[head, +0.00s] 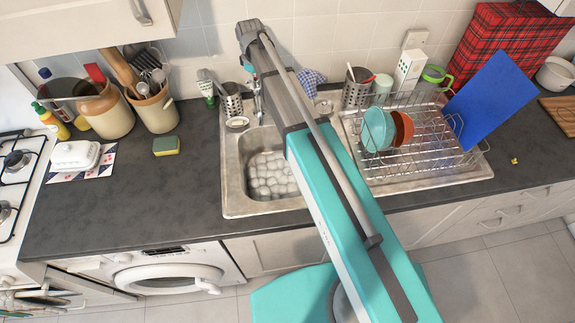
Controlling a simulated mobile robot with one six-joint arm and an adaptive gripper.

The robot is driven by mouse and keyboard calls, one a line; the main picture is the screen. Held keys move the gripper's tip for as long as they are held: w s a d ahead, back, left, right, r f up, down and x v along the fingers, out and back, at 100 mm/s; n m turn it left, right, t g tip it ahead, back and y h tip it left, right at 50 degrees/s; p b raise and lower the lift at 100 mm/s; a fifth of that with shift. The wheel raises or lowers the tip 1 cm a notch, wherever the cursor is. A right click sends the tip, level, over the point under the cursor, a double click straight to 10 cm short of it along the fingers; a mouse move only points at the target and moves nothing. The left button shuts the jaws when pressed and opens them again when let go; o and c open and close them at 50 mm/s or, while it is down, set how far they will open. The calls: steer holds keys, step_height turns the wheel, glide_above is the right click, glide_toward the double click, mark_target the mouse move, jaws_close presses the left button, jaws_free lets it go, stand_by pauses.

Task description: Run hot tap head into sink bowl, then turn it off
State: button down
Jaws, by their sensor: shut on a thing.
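The steel sink bowl (233,180) is set in the dark counter, with pale, rounded bubble-like shapes over its floor. The chrome tap (258,104) stands at the back of the bowl, partly hidden by my arm. My gripper (251,72) is small and dark in the head view, at the top of the tap, mostly covered by my arm. It is shut on part of the tap. I cannot make out its fingers or which tap head it holds. Whether water runs is not clear.
Steel utensil holders (232,103) stand close to the tap. A sponge (166,146) lies left on mostly clear counter. The washer (165,275) is below.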

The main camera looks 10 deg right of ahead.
steer(key=c, duration=1.4)
jaws_free()
steer(key=shift+m, duration=1.3)
steer(key=c, duration=1.4)
jaws_free()
steer(key=c, duration=1.4)
jaws_free()
jaws_free()
steer(key=shift+r, duration=0.15)
step_height(320, 180, up, 8)
steer(key=p, duration=0.8)
